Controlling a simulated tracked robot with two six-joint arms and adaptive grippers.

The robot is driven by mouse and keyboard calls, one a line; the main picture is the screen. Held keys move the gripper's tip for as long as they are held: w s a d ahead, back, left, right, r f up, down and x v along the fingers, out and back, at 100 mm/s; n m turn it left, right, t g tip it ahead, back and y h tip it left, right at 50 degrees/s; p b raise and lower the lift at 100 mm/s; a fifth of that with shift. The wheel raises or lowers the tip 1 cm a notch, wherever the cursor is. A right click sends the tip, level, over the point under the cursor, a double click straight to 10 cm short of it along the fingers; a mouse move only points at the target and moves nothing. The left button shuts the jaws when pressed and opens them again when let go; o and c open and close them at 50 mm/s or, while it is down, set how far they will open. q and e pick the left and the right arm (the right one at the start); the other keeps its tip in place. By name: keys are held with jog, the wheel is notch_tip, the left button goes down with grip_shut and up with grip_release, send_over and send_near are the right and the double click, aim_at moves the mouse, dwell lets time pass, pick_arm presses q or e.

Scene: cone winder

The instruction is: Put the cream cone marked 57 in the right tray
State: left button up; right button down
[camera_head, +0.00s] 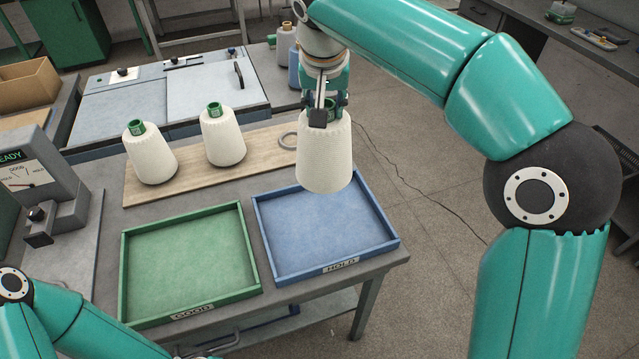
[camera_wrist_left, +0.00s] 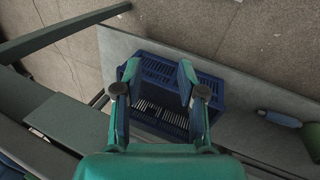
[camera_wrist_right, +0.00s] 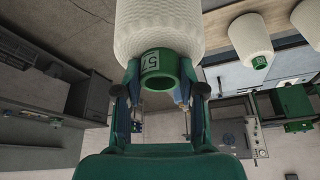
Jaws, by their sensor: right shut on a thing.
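The cream cone (camera_head: 325,158) hangs in my right gripper (camera_head: 326,106), wide end down, above the back right part of the blue tray. In the right wrist view its green tube end, marked 57 (camera_wrist_right: 158,65), sits between the fingers of my right gripper (camera_wrist_right: 158,80). The blue tray (camera_head: 333,266), labelled HOLD, is the right one and is empty. The green tray (camera_head: 190,312), labelled GOOD, is on its left and also empty. My left gripper (camera_wrist_left: 158,76) is open and empty in the left wrist view; its fingers are outside the head view.
Two more cream cones, (camera_head: 151,153) and (camera_head: 223,136), stand on a wooden board (camera_head: 187,170) behind the trays, near a grey ring (camera_head: 289,141). A gauge device (camera_head: 45,185) stands at the left. A blue crate (camera_wrist_left: 168,72) lies below my left gripper.

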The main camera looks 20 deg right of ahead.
aim_at(321, 149)
notch_tip(321, 149, down, 17)
jog(key=shift+a+r, duration=0.15)
jog(key=shift+r, duration=0.05)
dwell(0.4)
jog(key=c, duration=0.7)
grip_release()
jog(key=shift+f+b, duration=0.1)
jog(key=shift+b, duration=0.2)
jog(key=v, duration=1.2)
jog(key=shift+b, duration=0.3)
